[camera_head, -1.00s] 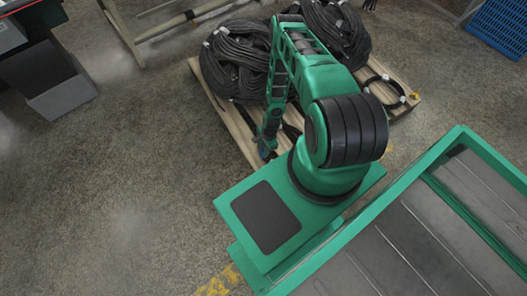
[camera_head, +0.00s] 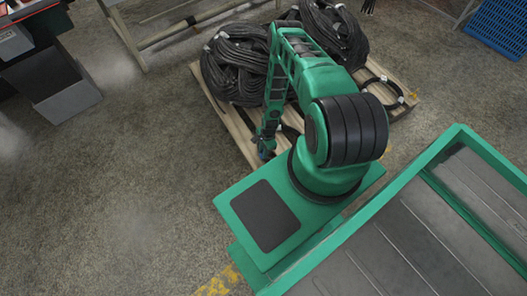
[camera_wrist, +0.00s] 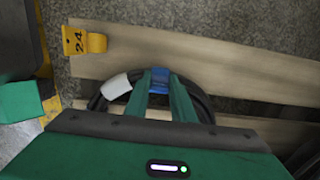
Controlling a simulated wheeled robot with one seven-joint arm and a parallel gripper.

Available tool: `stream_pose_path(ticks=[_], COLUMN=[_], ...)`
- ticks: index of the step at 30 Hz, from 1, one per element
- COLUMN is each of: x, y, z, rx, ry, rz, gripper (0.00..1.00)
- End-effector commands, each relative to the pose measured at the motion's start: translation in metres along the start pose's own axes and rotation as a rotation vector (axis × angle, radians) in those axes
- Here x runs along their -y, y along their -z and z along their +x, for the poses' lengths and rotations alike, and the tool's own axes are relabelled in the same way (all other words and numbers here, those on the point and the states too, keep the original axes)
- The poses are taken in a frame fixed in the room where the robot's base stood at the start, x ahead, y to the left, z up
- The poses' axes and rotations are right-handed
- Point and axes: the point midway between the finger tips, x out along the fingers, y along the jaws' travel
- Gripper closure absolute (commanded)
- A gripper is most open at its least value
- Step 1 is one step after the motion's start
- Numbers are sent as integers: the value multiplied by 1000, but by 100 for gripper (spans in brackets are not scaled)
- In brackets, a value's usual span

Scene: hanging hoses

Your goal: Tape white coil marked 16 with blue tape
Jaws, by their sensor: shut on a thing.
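In the wrist view my gripper (camera_wrist: 160,84) is shut on a small piece of blue tape (camera_wrist: 159,75) at its fingertips. Just below and around the fingers is a black coil (camera_wrist: 205,104) with a white band (camera_wrist: 116,87) on its left side. Whether the tape touches the coil I cannot tell. A yellow tag (camera_wrist: 88,42) reads 24; no mark 16 and no white coil can be made out. In the head view my gripper (camera_head: 265,148) reaches down at the near left edge of the wooden pallet (camera_head: 233,122), partly hidden by my arm.
Large bundles of black hose (camera_head: 236,65) lie on the pallet, with a thin black loop (camera_head: 387,89) at its right. A grey bin (camera_head: 68,100) stands at left and a blue crate (camera_head: 499,27) at upper right. The floor between bin and pallet is clear.

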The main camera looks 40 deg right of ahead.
Motion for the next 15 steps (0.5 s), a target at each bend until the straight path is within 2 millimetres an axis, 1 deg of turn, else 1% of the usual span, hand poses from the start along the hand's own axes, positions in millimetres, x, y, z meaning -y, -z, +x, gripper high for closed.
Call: stream_pose_path(ticks=[1, 15], x=[-2, -1], y=[2, 4], z=[8, 16], rx=[-7, -11], ry=[2, -1], rz=[-2, -3], gripper=[100, 100])
